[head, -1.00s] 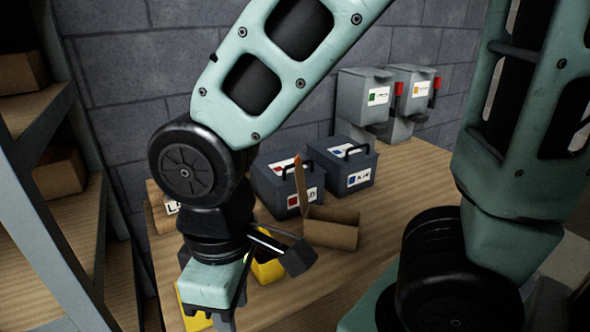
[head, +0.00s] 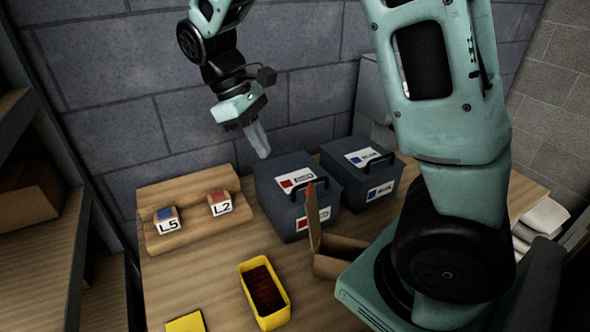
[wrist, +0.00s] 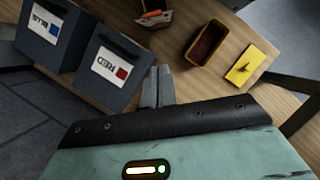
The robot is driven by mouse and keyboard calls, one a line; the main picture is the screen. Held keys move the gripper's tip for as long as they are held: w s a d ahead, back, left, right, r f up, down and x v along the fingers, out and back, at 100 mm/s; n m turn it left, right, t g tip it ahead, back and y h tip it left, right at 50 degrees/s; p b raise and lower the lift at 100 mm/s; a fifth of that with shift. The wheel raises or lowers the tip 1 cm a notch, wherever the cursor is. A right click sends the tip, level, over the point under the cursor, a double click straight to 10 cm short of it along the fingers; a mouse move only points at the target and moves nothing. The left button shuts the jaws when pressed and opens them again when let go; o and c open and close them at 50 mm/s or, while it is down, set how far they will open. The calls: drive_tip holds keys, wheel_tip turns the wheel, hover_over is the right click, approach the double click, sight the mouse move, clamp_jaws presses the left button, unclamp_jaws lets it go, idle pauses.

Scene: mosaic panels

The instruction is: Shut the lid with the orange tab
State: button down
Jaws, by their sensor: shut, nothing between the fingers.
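A small brown box (head: 340,258) stands on the table in front of the dark bins. Its lid (head: 315,222) stands upright, open, with an orange tab (head: 311,190) at its top edge. My arm hides part of the box's right side. The tab (wrist: 152,13) also shows at the top of the wrist view. My gripper (head: 263,153) is shut and empty, pointing down, raised above and behind the table near the left dark bin, apart from the lid. Its closed fingers (wrist: 158,75) show in the wrist view.
Two dark handled bins, red-labelled (head: 290,185) and blue-labelled (head: 365,180), stand behind the box. A yellow tray (head: 284,312) with dark red contents is at the front. Wooden holder (head: 150,194) carries blocks L5 (head: 165,220) and L2 (head: 219,203). A yellow piece (head: 186,323) lies front left.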

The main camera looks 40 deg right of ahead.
drive_tip(key=s+d+f+p, duration=0.3)
drive_tip(key=s+f, duration=0.3)
drive_tip(key=f, duration=0.1)
drive_tip(key=shift+s+d+p, duration=0.15)
drive_tip(key=shift+d+p, duration=0.1)
drive_tip(key=shift+p, duration=0.15)
